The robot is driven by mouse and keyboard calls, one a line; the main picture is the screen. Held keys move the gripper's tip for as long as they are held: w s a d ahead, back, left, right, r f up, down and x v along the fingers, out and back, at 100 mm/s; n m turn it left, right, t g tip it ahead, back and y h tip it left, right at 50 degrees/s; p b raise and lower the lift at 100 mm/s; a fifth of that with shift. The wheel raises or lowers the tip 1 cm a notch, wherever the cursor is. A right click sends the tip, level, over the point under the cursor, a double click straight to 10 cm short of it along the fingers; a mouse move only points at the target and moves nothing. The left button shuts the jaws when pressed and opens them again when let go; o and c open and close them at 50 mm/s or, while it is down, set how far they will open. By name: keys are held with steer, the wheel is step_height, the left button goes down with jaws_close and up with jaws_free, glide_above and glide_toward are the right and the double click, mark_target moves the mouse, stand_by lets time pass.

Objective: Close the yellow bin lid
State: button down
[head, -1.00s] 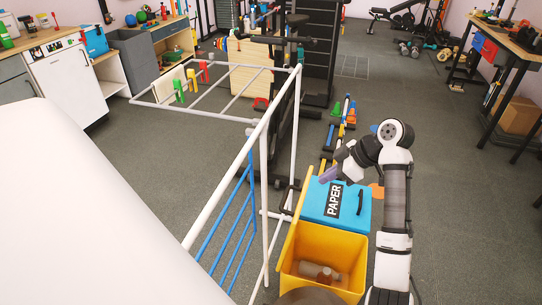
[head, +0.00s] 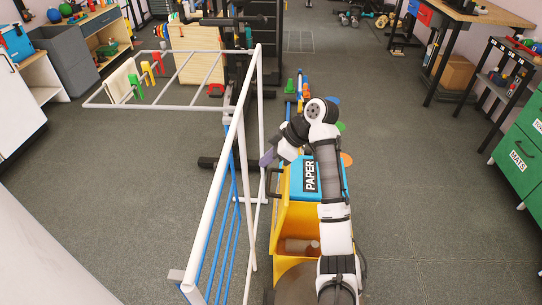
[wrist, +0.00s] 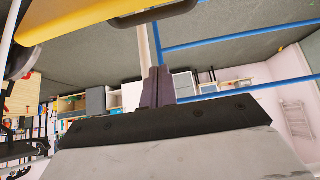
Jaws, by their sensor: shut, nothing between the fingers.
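The yellow bin (head: 298,222) stands open in front of me, with a pale bottle-like item (head: 300,246) inside. A narrow yellow panel with a dark handle (head: 273,184), apparently its raised lid (head: 284,184), shows at the bin's left side. In the wrist view a yellow panel (wrist: 75,17) with a dark handle (wrist: 152,13) crosses the top. My gripper (head: 267,158) is shut and empty, beyond and slightly left of that panel in the head view. Its dark purple fingers (wrist: 158,87) are together in the wrist view, apart from the panel. My arm hides part of the bin's right side.
A blue lid marked PAPER (head: 298,178) lies just behind the yellow bin's opening. A white drying rack with blue bars (head: 222,205) stands close on the left. Open floor (head: 420,210) lies to the right.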

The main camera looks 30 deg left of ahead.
mark_target(268, 178)
steer(key=shift+f+p, duration=1.05)
steer(key=shift+f, duration=2)
